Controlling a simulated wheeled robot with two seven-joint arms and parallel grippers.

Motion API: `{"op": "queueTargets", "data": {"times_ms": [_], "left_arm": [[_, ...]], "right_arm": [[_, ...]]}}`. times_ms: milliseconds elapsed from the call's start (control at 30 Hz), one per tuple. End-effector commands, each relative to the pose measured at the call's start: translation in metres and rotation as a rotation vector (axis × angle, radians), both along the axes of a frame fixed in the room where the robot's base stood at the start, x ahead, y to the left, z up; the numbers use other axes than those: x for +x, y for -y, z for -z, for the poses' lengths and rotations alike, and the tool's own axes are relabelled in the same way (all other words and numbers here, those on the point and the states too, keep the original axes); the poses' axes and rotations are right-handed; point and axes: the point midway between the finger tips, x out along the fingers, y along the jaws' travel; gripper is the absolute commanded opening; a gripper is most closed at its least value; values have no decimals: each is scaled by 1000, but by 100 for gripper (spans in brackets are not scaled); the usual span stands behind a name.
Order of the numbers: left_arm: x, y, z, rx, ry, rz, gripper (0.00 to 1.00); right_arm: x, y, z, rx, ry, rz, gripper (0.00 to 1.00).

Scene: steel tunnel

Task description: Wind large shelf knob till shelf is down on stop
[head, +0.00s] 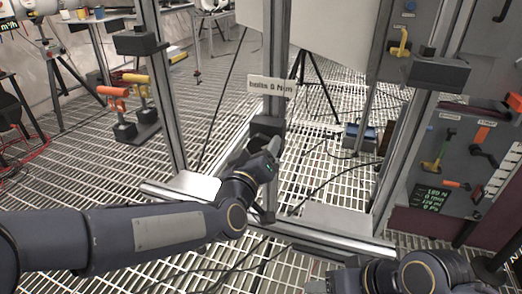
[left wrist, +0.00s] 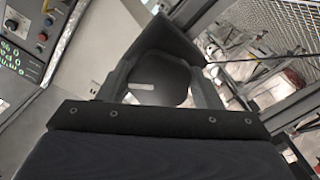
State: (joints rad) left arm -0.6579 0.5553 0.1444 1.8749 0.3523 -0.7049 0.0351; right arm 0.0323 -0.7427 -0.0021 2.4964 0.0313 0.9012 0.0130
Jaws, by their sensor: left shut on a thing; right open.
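The large knob (left wrist: 165,72) is a dark round piece with a pale stripe, seen between the fingers in the left wrist view. My left gripper (left wrist: 160,85) is shut on it, one finger on each side. In the head view my left gripper (head: 268,148) reaches the middle post, just below a dark block (head: 267,125); the knob is mostly hidden there. A sign (head: 272,87) reading "bolts & Nuts" is on the post above. The shelf and its stop cannot be told apart clearly. My right gripper (head: 343,281) is low at the bottom edge, partly visible and away from the post.
Metal uprights (head: 163,90) and a low base rail (head: 325,238) frame the post. A panel with tools (head: 455,160) stands at the right. Orange and yellow-handled tools (head: 130,90) stand at the left. Cables lie across the grating floor.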

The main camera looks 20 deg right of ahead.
Motion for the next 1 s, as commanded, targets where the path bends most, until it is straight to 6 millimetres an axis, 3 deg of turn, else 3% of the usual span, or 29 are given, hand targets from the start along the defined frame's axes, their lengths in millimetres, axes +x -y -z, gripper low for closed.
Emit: {"op": "queueTargets", "data": {"times_ms": [33, 67, 200, 567, 1000], "left_arm": [[0, 0, 1, 1, -2, 2, 36], [0, 0, 1, 1, -2, 2, 61], [0, 0, 1, 2, -1, 1, 80], [-4, -3, -1, 1, 0, 1, 81], [-59, -40, -1, 2, -1, 1, 81]], "right_arm": [[0, 0, 0, 0, 0, 0, 56], [0, 0, 0, 0, 0, 0, 56], [0, 0, 0, 0, 0, 0, 56], [0, 0, -2, 0, 0, 0, 56], [0, 0, -18, 0, 0, 0, 56]]}}
